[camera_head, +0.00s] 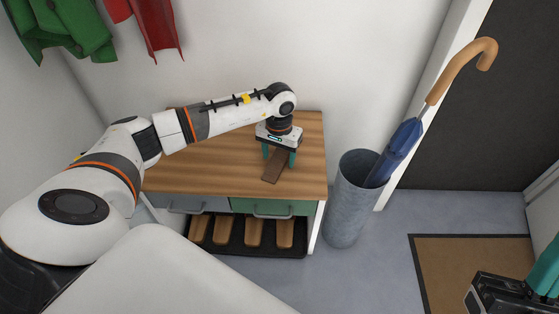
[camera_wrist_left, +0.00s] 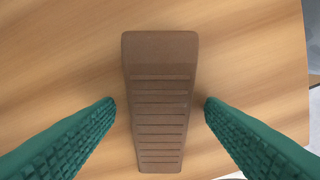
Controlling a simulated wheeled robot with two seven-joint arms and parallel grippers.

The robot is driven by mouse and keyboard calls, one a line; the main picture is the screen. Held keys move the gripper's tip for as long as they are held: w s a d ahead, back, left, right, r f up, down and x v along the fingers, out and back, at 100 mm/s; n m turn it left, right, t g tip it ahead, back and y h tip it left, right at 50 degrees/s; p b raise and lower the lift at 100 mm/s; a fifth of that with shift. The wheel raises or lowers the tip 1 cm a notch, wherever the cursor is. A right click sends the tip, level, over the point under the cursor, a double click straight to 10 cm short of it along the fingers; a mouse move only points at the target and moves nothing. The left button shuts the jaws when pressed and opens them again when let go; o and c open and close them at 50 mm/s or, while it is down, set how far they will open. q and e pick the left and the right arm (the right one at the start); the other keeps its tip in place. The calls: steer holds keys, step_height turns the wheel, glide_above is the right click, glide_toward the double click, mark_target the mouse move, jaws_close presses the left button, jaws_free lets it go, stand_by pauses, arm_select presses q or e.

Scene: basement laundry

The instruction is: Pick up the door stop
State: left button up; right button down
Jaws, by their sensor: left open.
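The door stop (camera_head: 273,168) is a brown ribbed wedge lying on the wooden top of a small bench (camera_head: 215,175). In the left wrist view the door stop (camera_wrist_left: 160,95) lies lengthwise down the middle, with its ribs facing the camera. My left gripper (camera_head: 279,159) is above it, pointing down. Its green fingers are open, one on each side of the wedge, with a gap on both sides in the left wrist view (camera_wrist_left: 157,103). The head view shows part of the wedge hidden behind the gripper. My right gripper (camera_head: 545,285) is partly in view at the lower right corner.
A grey bin (camera_head: 345,207) with a blue umbrella (camera_head: 400,150) stands right of the bench. Two drawers and a dark shoe tray (camera_head: 232,245) are below the top. A brown doormat (camera_head: 470,260) lies on the floor. Green and red clothes hang at the upper left.

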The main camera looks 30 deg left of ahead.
arm_select(q)
steer(key=shift+f, duration=0.1)
steer(key=c, duration=1.1)
